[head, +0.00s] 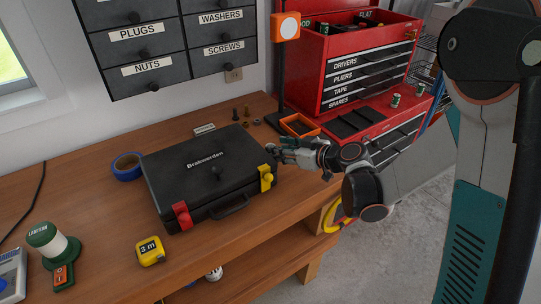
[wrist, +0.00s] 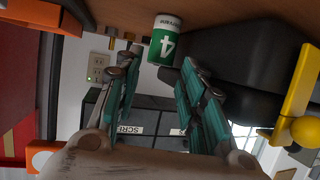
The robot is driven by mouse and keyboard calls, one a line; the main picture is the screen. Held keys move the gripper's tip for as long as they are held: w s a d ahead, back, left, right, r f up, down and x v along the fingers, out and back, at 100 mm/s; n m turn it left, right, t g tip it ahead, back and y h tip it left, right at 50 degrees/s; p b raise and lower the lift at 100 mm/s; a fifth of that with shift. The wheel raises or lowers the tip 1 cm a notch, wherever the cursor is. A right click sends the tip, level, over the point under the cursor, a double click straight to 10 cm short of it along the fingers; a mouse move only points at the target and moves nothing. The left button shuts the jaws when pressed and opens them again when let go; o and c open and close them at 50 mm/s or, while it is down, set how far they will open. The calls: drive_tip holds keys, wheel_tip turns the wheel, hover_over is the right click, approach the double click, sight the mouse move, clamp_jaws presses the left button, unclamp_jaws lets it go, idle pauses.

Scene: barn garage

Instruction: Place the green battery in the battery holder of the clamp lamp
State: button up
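My gripper (head: 279,151) is over the bench beside the case's right end. In the wrist view my gripper (wrist: 160,78) is open and empty, with the battery just beyond the gap between the fingers. The clamp lamp has a black post (head: 281,75), an orange head (head: 286,26) and an orange tray-like holder (head: 315,129) at its foot. The holder's inside is partly visible.
The black case (head: 190,165) has red and yellow latches. Bolts (head: 235,114) stand behind it. Blue tape (head: 127,165), a tape measure (head: 149,250) and a lantern (head: 47,242) lie left. A red tool chest (head: 350,65) stands right, with other green batteries (head: 395,101) on its ledge.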

drive_tip(key=x, duration=0.3)
drive_tip(key=shift+f+b, duration=0.1)
drive_tip(key=shift+b, duration=0.3)
clamp_jaws()
wheel_tip(320, 180, up, 20)
drive_tip(key=p, duration=0.7)
